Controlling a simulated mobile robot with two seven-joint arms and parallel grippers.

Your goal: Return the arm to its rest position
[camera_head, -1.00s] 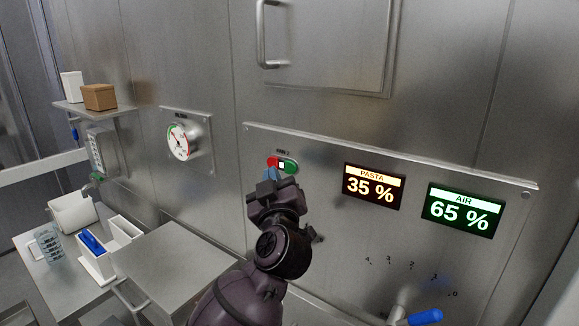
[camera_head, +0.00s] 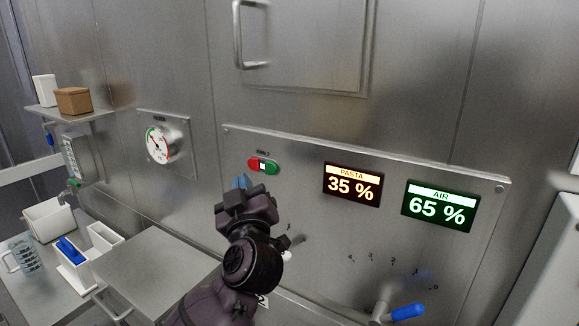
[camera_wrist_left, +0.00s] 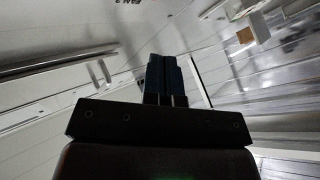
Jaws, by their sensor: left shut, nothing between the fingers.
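My left gripper (camera_head: 242,182) is in front of the steel control panel (camera_head: 310,235), below and left of the red and green button switch (camera_head: 263,166). It is apart from the switch. In the left wrist view its two dark blue fingers (camera_wrist_left: 165,75) are pressed together with nothing between them. My right gripper is not in view.
The panel carries a PASTA display (camera_head: 352,185) reading 35 % and an AIR display (camera_head: 440,206) reading 65 %. A blue-handled lever (camera_head: 407,312) sticks out at lower right. A round gauge (camera_head: 160,144) is on the wall. White containers (camera_head: 50,218) and a jug (camera_head: 22,257) stand at left.

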